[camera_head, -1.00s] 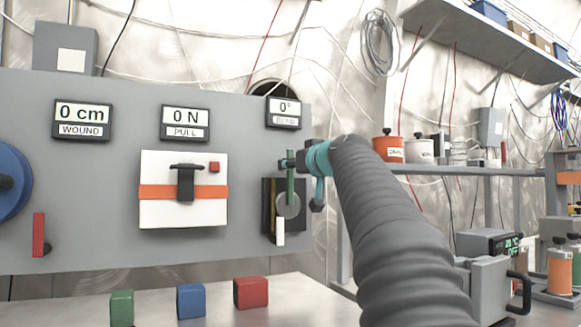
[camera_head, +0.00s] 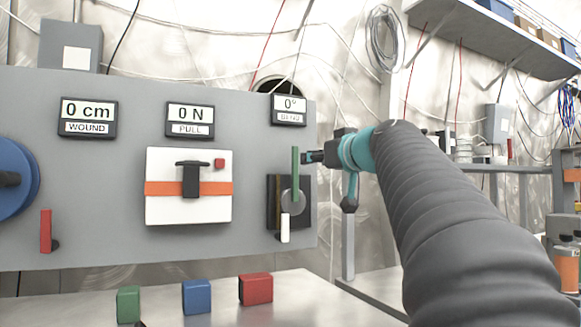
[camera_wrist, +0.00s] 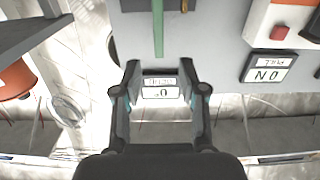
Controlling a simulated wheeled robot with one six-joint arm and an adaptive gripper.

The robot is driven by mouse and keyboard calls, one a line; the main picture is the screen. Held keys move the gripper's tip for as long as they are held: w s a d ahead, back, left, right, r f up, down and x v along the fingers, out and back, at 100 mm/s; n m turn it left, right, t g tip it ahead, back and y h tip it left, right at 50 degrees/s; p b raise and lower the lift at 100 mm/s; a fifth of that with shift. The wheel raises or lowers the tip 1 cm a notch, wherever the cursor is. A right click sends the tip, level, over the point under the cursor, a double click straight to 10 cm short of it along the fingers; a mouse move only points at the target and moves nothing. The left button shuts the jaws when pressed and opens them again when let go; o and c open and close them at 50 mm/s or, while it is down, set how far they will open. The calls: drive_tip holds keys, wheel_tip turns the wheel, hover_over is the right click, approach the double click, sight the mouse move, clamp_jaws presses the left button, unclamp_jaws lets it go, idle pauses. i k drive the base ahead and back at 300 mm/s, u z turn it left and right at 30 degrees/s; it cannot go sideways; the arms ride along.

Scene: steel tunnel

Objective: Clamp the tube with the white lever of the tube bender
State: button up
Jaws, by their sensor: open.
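The tube bender (camera_head: 273,203) is a dark plate with a grey disc at the right end of the grey panel. Its white lever (camera_head: 285,228) hangs below the disc, pointing down. Its green lever (camera_head: 295,170) stands upright above the disc and also shows in the wrist view (camera_wrist: 158,28). A brownish strip that looks like the tube (camera_head: 277,200) runs upright left of the disc. My gripper (camera_head: 308,157) is open and empty, just right of the green lever's upper part and above the white lever. In the wrist view the gripper (camera_wrist: 161,72) frames the bend display; the white lever is out of that view.
The bend display (camera_head: 289,109) sits above the bender. A strapped white box (camera_head: 188,205), a red lever (camera_head: 46,231) and a blue wheel (camera_head: 14,180) are further left. Green, blue and red blocks (camera_head: 255,289) lie on the table below. Space right of the panel edge holds my arm.

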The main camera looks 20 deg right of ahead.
sight(283, 237)
drive_tip(key=u, duration=0.05)
drive_tip(key=k, duration=1)
drive_tip(key=z, duration=0.05)
